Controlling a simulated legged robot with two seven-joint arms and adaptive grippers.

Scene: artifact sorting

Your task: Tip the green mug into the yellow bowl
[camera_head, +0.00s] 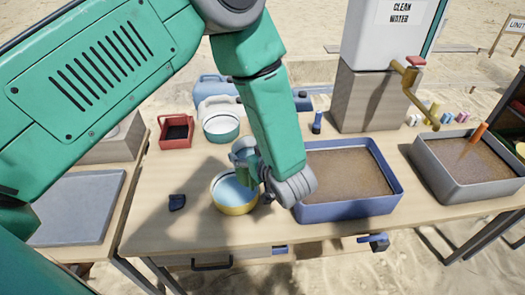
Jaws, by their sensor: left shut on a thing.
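The yellow bowl (235,209) stands on the table near its front edge, with pale blue liquid inside. The green mug (242,151) is held over the back right part of the bowl. It looks tilted, but my gripper and arm cover part of it, so its exact tilt is hard to tell. My left gripper (256,173) is shut on the mug, just right of and above the bowl. Its fingertips are partly hidden. My right gripper is not in view.
A blue tray of brown soil (345,211) lies close right of my left gripper. A grey tray (470,190) is farther right.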

